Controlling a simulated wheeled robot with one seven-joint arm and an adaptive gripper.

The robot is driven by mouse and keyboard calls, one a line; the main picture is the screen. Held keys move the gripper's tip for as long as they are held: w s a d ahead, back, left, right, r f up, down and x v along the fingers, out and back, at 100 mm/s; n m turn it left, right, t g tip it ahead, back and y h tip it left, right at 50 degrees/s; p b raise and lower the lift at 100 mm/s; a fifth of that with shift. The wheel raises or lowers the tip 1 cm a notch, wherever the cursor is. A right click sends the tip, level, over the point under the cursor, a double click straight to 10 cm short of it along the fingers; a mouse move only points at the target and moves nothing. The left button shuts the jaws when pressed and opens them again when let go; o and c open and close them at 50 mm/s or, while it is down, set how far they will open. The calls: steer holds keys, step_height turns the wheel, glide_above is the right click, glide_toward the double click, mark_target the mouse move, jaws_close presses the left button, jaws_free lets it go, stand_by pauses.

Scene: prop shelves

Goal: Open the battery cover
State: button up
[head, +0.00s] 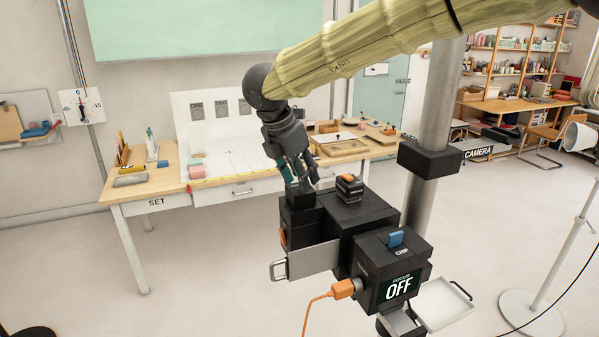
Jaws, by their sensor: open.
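A black camera rig (366,228) of several boxes stands in the foreground by a grey pole. A flat grey panel with a loop handle (312,261) sticks out at its left side. I cannot tell whether this panel is the battery cover; no label on it can be read. My gripper (301,180) is open above the left end of the rig, close over a small black block (300,196). I cannot tell whether the fingers touch the block. The gripper hides part of the block and the table behind.
The set table (150,188) stands behind; floor at left is clear.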

steer(key=shift+w+f, duration=0.45)
steer(key=shift+w, duration=0.15)
steer(key=shift+w+f, duration=0.4)
steer(key=shift+w, duration=0.2)
steer(key=s, duration=0.1)
steer(key=s+r, duration=0.1)
steer(key=s, duration=0.1)
steer(key=shift+s+d+r, duration=0.1)
steer(key=shift+s+r, duration=0.2)
steer(key=shift+c, duration=1)
steer(key=shift+s+d, duration=0.1)
steer(key=c, duration=0.3)
steer(key=shift+w+f, duration=0.55)
steer(key=shift+w, duration=0.35)
jaws_close()
steer(key=shift+s+r, duration=0.15)
steer(key=shift+s, duration=0.1)
